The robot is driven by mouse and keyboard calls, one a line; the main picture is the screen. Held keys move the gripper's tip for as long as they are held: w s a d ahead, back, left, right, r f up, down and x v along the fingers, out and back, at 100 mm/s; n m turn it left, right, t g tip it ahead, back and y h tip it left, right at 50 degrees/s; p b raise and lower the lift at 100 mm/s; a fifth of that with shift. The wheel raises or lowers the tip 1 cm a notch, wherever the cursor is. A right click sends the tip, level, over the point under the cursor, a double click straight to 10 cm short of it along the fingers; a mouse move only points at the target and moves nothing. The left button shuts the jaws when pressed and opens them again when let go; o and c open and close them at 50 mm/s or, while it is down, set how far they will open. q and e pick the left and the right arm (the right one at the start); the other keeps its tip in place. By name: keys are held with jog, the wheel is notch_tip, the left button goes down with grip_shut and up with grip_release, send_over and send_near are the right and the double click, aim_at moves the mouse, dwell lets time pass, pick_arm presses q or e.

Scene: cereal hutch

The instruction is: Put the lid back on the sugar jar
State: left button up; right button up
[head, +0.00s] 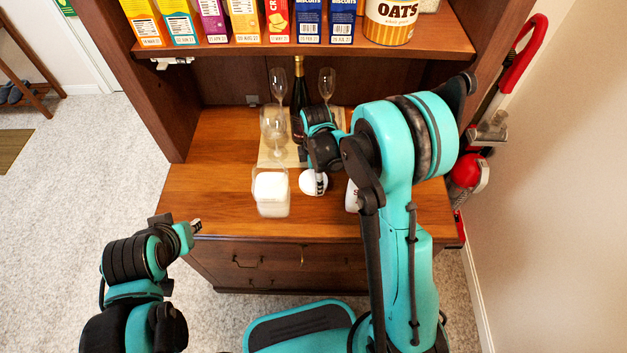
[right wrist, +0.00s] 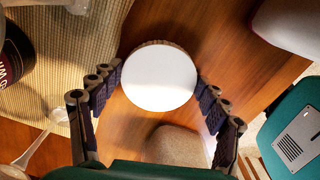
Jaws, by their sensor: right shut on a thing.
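My right gripper (right wrist: 160,78) is shut on a round white lid (right wrist: 158,77) with a brown rim, one finger at each side. The lid also shows in the head view (head: 308,186) under the gripper, partly covered by a finger. A white jar (head: 352,195) with a letter S stands to its right. My right arm hides most of this jar, so its top and the rest of its label cannot be seen. My left gripper (head: 196,226) is off the front left of the counter, away from the objects; its finger gap is not clear.
A clear squarish container (head: 271,206) with white contents stands left of the lid. Behind are a mat (head: 266,160), a dark bottle (head: 298,85) and several glasses (head: 273,128). A shelf (head: 420,47) with boxes and an oats tub (head: 392,22) overhangs. The left counter is clear.

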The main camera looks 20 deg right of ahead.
notch_tip(320, 180, up, 10)
jog(key=p, duration=0.4)
dwell(0.5)
jog(key=s+d+f+m, duration=0.2)
jog(key=s+m, duration=0.3)
jog(key=m, duration=1.2)
jog(key=shift+s+d+f, duration=0.15)
jog(key=shift+s+f, duration=0.05)
jog(key=shift+f, duration=0.2)
